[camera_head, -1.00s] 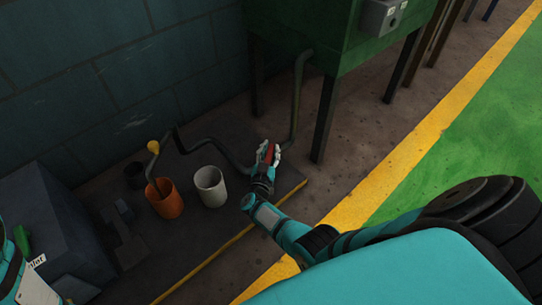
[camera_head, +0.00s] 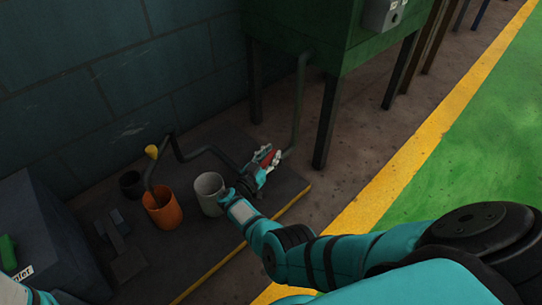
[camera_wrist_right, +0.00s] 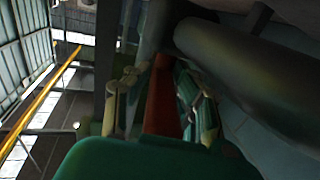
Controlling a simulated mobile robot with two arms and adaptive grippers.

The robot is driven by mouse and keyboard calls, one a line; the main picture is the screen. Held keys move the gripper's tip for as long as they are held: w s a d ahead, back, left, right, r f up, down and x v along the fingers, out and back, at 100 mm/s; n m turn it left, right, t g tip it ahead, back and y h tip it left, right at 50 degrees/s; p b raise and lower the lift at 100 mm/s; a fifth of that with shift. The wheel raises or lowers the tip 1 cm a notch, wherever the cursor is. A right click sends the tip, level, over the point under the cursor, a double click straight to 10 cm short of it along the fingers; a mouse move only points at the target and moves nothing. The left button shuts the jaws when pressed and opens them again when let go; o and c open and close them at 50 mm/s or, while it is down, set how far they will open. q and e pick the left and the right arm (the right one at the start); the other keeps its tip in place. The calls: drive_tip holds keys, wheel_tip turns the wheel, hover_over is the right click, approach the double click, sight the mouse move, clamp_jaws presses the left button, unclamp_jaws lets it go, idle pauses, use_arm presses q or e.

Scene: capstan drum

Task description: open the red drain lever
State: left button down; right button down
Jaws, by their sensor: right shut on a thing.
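The red drain lever (camera_head: 269,158) sits low on the dark pipe run near the legs of the green cabinet. My right gripper (camera_head: 265,162) is shut on it, with pale fingers on either side. In the right wrist view the lever (camera_wrist_right: 162,100) is a red bar between the fingers of my gripper (camera_wrist_right: 160,90), close to a thick dark pipe (camera_wrist_right: 250,75). The fingers hide part of the lever and its pivot. My left gripper is not in view; only part of my left arm shows at the lower left edge.
An orange cup (camera_head: 162,208) and a white cup (camera_head: 209,193) stand left of my right gripper on the dark platform. The bent pipe (camera_head: 204,149) runs behind them. The green cabinet (camera_head: 300,35) stands above. Open floor lies to the right.

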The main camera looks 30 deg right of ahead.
drive_tip(key=c, duration=1.2)
unclamp_jaws()
drive_tip(key=shift+o, duration=0.2)
